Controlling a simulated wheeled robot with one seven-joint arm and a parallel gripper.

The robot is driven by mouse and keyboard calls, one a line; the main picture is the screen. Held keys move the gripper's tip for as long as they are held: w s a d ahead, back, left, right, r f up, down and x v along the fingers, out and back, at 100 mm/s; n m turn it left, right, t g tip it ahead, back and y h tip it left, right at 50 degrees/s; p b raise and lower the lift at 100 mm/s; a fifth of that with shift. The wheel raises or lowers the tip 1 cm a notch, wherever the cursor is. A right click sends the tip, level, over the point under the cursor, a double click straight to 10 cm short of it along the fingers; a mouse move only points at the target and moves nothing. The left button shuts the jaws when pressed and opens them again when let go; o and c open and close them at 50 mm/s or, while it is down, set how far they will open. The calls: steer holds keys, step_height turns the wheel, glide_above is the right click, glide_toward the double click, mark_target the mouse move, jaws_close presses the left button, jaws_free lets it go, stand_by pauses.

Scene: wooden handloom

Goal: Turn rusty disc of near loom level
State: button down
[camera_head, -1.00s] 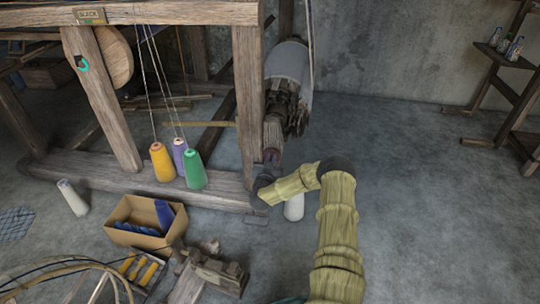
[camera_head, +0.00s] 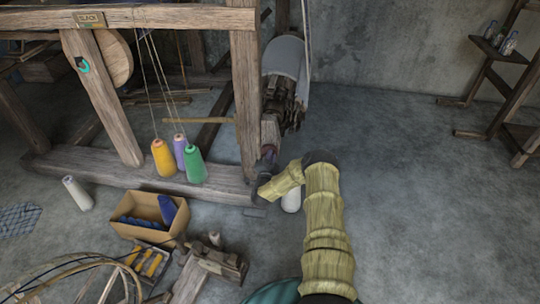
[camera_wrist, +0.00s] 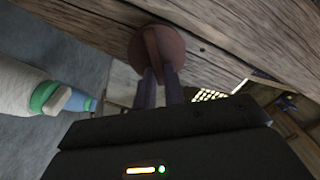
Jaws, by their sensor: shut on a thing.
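The rusty disc (camera_wrist: 157,50) sits on the side of a wooden beam of the near loom in the wrist view. It is round, red-brown, with a raised bar across its middle. My gripper (camera_wrist: 161,75) is shut on this bar, one dark finger on each side. The bar runs nearly up and down in the wrist picture; I cannot tell how far it is from level. In the head view my gripper (camera_head: 267,163) is at the foot of the loom's right post (camera_head: 246,100), and the disc is mostly hidden there.
A white cone (camera_head: 291,200) stands on the floor close to my wrist. Yellow, purple and green (camera_head: 194,166) thread cones stand on the loom's base beam. A cardboard box (camera_head: 150,228) lies in front. The floor at right is clear up to a wooden shelf (camera_head: 497,90).

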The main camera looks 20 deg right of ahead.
steer(key=shift+s+f+m+p, duration=0.1)
steer(key=shift+f+m, duration=0.1)
steer(key=shift+m, duration=1)
steer(key=shift+f+m+p, duration=0.1)
steer(key=shift+f+m, duration=0.15)
steer(key=shift+m, duration=0.95)
steer(key=shift+s+f+m+p, duration=0.1)
steer(key=shift+f+m, duration=0.1)
steer(key=shift+m, duration=1)
steer(key=c, duration=1.5)
jaws_free()
steer(key=shift+w, duration=0.1)
steer(key=shift+r, duration=0.1)
